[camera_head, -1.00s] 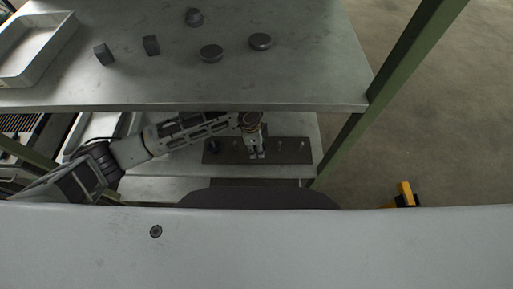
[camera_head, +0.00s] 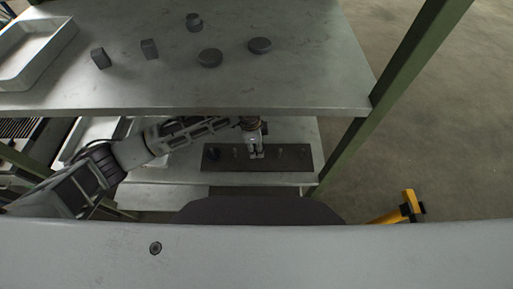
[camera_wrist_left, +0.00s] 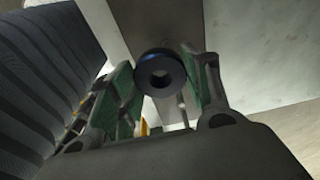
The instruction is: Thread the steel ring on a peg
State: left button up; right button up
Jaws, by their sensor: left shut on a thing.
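In the head view my left gripper (camera_head: 256,155) points down over the middle of a dark peg board (camera_head: 225,166) on the lower shelf. The ring is hard to make out there. Short pegs (camera_head: 280,152) stand on the board on both sides of the gripper. I cannot tell whether the ring is around a peg. My right gripper does not show.
A dark round piece (camera_head: 214,153) is at the board's left end. The upper shelf (camera_head: 300,90) overhangs the arm and carries several metal pieces (camera_head: 210,58) and a white tray (camera_head: 45,55). A green post (camera_head: 408,70) stands right of the board.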

pick_arm(q)
jog(key=shift+w+b, duration=0.6)
jog(key=shift+w, duration=0.2)
jog(key=shift+f, duration=1)
jog(key=shift+f, duration=0.3)
jog(key=o, duration=1.4)
